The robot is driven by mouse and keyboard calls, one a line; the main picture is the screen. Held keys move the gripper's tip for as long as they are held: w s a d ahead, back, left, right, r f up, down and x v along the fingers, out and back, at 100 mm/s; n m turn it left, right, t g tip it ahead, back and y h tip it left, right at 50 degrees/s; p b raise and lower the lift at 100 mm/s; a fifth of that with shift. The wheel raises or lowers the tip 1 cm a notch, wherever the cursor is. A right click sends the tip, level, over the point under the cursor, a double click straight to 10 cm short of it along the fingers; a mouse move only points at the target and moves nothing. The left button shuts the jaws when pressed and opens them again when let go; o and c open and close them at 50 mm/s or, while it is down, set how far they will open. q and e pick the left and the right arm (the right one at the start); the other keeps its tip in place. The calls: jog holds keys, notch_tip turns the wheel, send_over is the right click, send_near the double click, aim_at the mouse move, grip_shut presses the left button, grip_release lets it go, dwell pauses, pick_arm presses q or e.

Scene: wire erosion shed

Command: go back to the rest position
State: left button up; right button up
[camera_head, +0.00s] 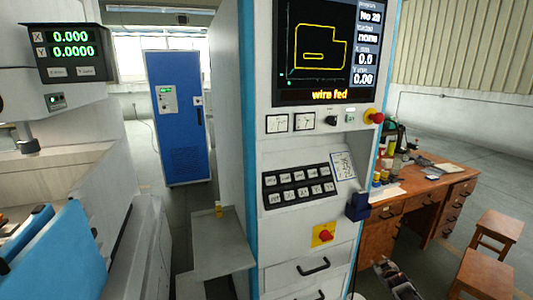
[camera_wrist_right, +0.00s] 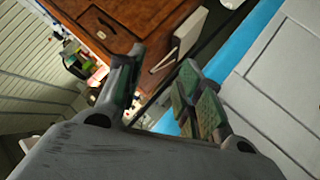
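My right gripper (camera_head: 388,270) shows at the bottom edge of the head view, in front of and beside the control cabinet (camera_head: 302,225), low and to the right of its drawers. In the right wrist view my right gripper (camera_wrist_right: 162,58) has its two fingers apart with nothing between them. The wooden desk (camera_wrist_right: 95,20) and the cabinet's blue edge strip (camera_wrist_right: 225,58) lie beyond the fingers. My left gripper is not in either view.
The cabinet carries a screen (camera_head: 327,45), a red stop knob (camera_head: 374,117) and a dark blue holder (camera_head: 357,207). The wooden desk (camera_head: 415,200) and stools (camera_head: 497,232) stand right. A blue cabinet (camera_head: 180,120) stands behind. Machine parts fill the left.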

jog(key=s+a+f+g+y, duration=0.1)
jog(key=s+a+f+g, duration=0.35)
jog(key=s+f, duration=1)
jog(key=s+a+f+g+y, duration=0.1)
jog(key=s+a+f, duration=0.6)
jog(key=s+f, duration=0.75)
jog(key=s+a+f+g, duration=0.1)
jog(key=s+a+f, duration=0.2)
jog(key=s, duration=1)
jog(key=s+a+f+g, duration=0.2)
jog(key=s+f, duration=0.3)
jog(key=s, duration=0.8)
jog(key=s+a+f+g+y, duration=0.1)
jog(key=s+a+f, duration=0.4)
jog(key=s, duration=0.9)
jog(key=shift+m+g, duration=0.4)
jog(key=shift+g, duration=0.05)
